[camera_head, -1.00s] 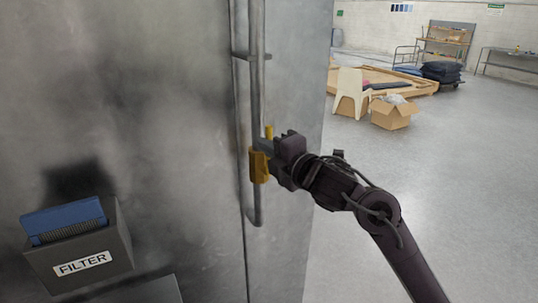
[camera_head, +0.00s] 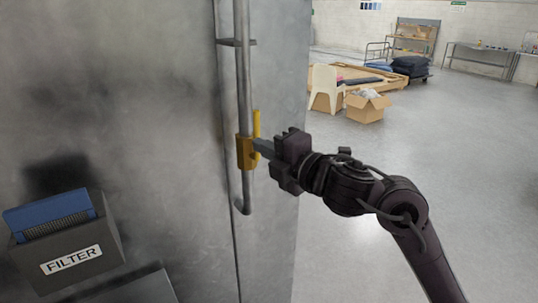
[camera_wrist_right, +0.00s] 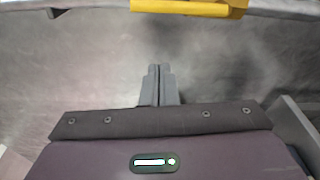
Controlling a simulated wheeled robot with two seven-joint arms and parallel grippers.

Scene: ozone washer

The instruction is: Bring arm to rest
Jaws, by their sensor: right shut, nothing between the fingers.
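My right gripper (camera_head: 262,148) is in front of the metal cabinet, its fingertips close to the yellow latch piece (camera_head: 246,153) on the vertical door rod (camera_head: 243,80). In the right wrist view the two grey fingers (camera_wrist_right: 158,84) are together with nothing between them. The yellow piece (camera_wrist_right: 190,7) shows there at the top edge, apart from the fingertips. In the head view I cannot tell the exact gap between them. My left gripper is in neither view.
The grey cabinet (camera_head: 120,110) fills the left side. A box labelled FILTER (camera_head: 70,260) holding a blue filter (camera_head: 50,212) is at its lower left. Open floor (camera_head: 440,150) lies to the right. A white chair (camera_head: 326,85) and a cardboard box (camera_head: 366,106) stand farther back.

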